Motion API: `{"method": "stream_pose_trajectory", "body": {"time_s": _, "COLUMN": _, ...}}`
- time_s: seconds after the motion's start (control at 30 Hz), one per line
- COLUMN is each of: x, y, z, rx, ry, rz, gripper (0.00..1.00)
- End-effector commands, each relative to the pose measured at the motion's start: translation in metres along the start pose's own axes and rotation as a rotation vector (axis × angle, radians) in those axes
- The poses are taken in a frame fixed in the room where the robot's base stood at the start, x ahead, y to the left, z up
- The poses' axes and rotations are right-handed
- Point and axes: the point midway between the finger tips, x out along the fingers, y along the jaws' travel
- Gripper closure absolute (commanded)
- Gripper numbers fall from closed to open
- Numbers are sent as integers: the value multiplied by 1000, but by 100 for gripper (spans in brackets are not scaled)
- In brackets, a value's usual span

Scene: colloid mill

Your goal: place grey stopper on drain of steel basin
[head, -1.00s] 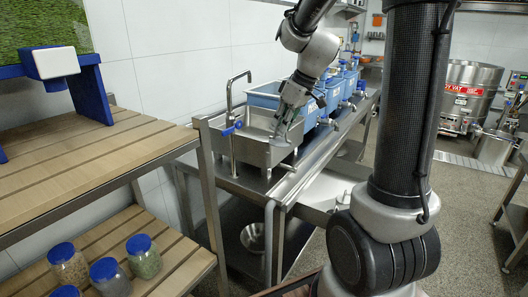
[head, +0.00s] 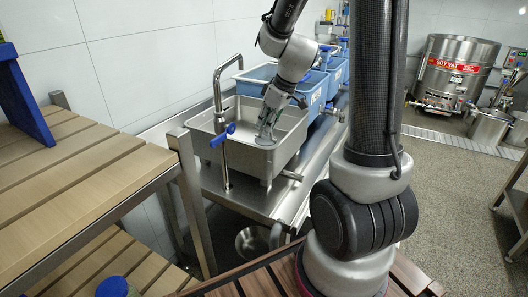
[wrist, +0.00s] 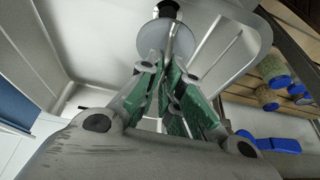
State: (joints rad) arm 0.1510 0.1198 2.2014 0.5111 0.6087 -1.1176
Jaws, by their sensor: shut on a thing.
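The steel basin (head: 238,158) stands on a metal bench, with a tall tap on its left side. In the wrist view my gripper's green-padded fingers (wrist: 166,80) are shut together on the thin stem of the grey stopper (wrist: 153,38), whose round disc shows beyond the fingertips. A dark round spot (wrist: 167,8) beyond the disc looks like the drain, partly covered by the disc. I cannot tell whether the stopper touches the basin floor. The head view does not show the stopper clearly.
The tap (head: 219,110) with a blue handle rises at the basin's left front. Blue tubs (head: 262,80) stand right behind the basin. A slatted wooden shelf (head: 80,170) is at the left. A bowl (head: 251,241) sits on the lower shelf under the bench.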

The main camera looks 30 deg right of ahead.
Motion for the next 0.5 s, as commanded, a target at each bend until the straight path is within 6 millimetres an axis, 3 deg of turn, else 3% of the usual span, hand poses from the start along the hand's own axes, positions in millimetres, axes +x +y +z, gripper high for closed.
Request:
{"method": "stream_pose_trajectory", "body": {"time_s": 0.1, "x": 23, "y": 1, "z": 10, "rx": 4, "ry": -4, "rz": -3, "gripper": 100}}
{"method": "stream_pose_trajectory", "body": {"time_s": 0.5, "x": 70, "y": 3, "z": 29, "rx": 3, "ry": -2, "rz": -2, "gripper": 100}}
